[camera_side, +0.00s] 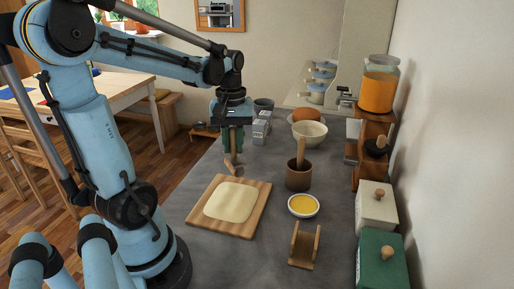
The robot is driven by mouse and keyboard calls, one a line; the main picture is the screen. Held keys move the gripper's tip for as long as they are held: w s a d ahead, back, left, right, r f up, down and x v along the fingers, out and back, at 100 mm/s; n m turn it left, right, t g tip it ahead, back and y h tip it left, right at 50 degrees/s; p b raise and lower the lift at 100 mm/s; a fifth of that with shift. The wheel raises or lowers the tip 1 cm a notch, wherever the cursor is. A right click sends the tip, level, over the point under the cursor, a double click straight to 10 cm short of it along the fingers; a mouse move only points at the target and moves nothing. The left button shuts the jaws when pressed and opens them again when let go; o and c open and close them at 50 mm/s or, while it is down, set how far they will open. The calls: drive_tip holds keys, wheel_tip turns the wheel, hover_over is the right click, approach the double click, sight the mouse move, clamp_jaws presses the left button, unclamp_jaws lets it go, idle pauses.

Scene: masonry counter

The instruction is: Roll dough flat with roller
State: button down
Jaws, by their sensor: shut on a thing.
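A pale flat slab of dough (231,202) lies on a wooden board (256,217) on the grey counter. My gripper (231,153) points down just beyond the far edge of the board and is shut on the wooden roller (236,168). The roller hangs below the jaws near the board's far edge, apart from the dough. Its upper part is hidden by the jaws, and I cannot tell whether it touches the board. An empty wooden stand (302,261) with two uprights is at the front right of the board.
Right of the board are a small bowl of yellow liquid (303,206) and a brown pot (298,182) with a wooden handle. A cream bowl (309,133) stands behind. Canisters (377,208) and an orange jar (379,91) line the right wall. Counter left of the stand is clear.

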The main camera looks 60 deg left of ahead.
sight(238, 158)
drive_tip(key=shift+f, duration=1.95)
drive_tip(key=shift+s+d+f, duration=0.2)
drive_tip(key=shift+f, duration=0.2)
drive_tip(key=shift+s+d+f, duration=0.2)
drive_tip(key=shift+f, duration=0.15)
drive_tip(key=shift+s+d+r, duration=0.15)
drive_tip(key=shift+s+d, duration=1.7)
drive_tip(key=shift+s+d+f, duration=0.2)
drive_tip(key=shift+s+d, duration=1.35)
drive_tip(key=shift+d, duration=0.05)
drive_tip(key=shift+w+d+r, duration=0.1)
drive_tip(key=shift+w+d, duration=0.05)
drive_tip(key=shift+d, duration=0.1)
drive_tip(key=shift+w+d, duration=0.2)
drive_tip(key=shift+w, duration=0.1)
drive_tip(key=shift+w+a, duration=0.55)
drive_tip(key=shift+a, duration=0.15)
drive_tip(key=shift+w+a, duration=1.3)
drive_tip(key=shift+a, duration=0.05)
drive_tip(key=shift+w+a, duration=1.85)
drive_tip(key=shift+w+d, duration=0.4)
drive_tip(key=shift+w, duration=0.1)
drive_tip(key=shift+s+d, duration=3.75)
drive_tip(key=shift+s, duration=0.05)
drive_tip(key=shift+s+d, duration=0.15)
wheel_tip(238, 158, up, 8)
drive_tip(key=shift+r, duration=0.2)
